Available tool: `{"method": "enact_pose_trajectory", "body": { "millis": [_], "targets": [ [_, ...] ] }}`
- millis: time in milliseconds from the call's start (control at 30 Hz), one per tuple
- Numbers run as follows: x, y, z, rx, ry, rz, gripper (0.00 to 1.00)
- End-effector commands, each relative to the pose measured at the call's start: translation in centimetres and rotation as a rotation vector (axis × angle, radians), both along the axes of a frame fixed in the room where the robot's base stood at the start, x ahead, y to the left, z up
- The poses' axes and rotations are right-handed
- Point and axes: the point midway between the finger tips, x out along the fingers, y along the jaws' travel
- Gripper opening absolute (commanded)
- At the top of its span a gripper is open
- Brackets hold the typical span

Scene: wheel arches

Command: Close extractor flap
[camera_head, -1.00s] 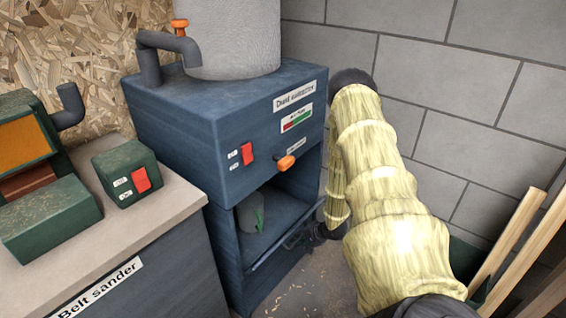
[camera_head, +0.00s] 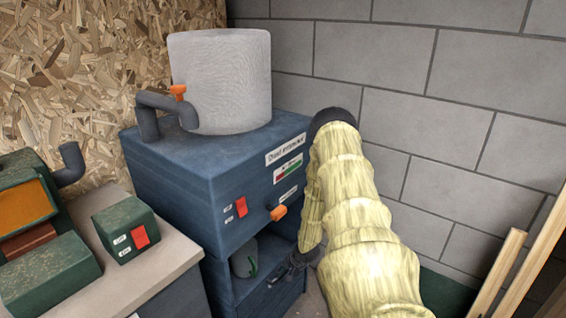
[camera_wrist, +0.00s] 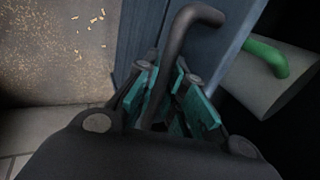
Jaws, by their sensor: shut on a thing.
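The dust extractor (camera_head: 180,190) is a blue cabinet with an open lower compartment (camera_head: 238,290). A grey bin with a green handle (camera_head: 243,262) stands inside; it also shows in the wrist view (camera_wrist: 262,95). My gripper (camera_head: 287,272) is at the compartment's right side. In the wrist view its teal fingers (camera_wrist: 178,105) are shut on a dark bent handle (camera_wrist: 174,55). An orange knob (camera_head: 278,213) sits above the opening.
A bench with a green switch box (camera_head: 125,228) stands left of the cabinet. A grey block wall (camera_head: 440,110) is behind my arm. Wooden strips (camera_head: 515,265) stand at right. Chips lie on the floor (camera_wrist: 60,55).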

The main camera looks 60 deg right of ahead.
Motion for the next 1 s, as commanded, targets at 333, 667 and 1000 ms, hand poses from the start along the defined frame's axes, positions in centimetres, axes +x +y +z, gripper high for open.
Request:
{"method": "enact_pose_trajectory", "body": {
  "millis": [333,667,1000],
  "targets": [
    [0.17,-0.33,0.11,-0.003,0.0,-0.004,0.0],
    [0.33,-0.3,0.15,-0.002,-0.002,-0.002,0.21],
    [0.21,-0.12,0.19,0.0,0.0,-0.001,0.21]
  ]
}}
